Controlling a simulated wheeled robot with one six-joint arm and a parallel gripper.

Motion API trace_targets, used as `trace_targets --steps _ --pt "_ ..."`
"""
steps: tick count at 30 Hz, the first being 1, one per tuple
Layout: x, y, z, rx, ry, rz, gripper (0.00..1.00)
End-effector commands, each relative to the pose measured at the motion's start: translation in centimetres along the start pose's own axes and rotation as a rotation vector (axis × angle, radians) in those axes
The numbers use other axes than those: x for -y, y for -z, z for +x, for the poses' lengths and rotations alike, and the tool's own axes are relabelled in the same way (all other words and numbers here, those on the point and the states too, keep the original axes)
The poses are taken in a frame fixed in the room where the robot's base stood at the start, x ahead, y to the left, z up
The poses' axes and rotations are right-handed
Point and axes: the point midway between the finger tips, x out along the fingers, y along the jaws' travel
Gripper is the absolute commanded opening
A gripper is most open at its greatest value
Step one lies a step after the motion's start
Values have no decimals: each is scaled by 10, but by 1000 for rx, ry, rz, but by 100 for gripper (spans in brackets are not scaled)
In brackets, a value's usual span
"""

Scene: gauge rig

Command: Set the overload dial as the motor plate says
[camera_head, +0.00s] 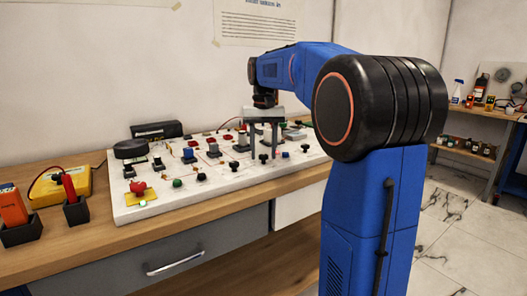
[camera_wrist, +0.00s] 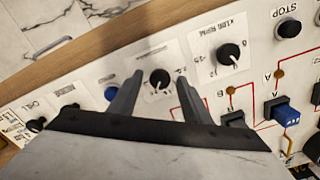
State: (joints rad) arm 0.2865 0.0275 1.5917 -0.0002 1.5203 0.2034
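A black knob with a white pointer (camera_wrist: 160,79) sits on a small white scale card on the panel, between my fingertips in the wrist view. A second black dial (camera_wrist: 229,53) on a larger numbered card is to its right. The card lettering is too blurred for me to tell which one is the overload dial. My gripper (camera_wrist: 158,76) is open, with gaps on both sides of the first knob. In the head view my gripper (camera_head: 263,140) points down over the panel's front part. I cannot pick out a readable motor plate.
The white sloping panel (camera_head: 150,208) carries several buttons, knobs and blocks, and stands on a wooden bench (camera_head: 90,248). A blue button (camera_wrist: 111,93) and a blue switch block (camera_wrist: 284,113) flank the fingers. A yellow meter (camera_head: 60,187) is at the left.

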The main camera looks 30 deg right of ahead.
Motion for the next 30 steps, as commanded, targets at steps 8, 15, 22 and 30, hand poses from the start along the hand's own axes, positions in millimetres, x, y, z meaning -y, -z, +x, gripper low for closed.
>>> trace_targets --steps 8,15,22,30 --pt "0 0 0 1 0 0 45" --pt "0 0 -18 0 0 0 45" --pt "0 0 -62 -1 0 0 45" --pt "0 1 -116 -2 0 0 45"
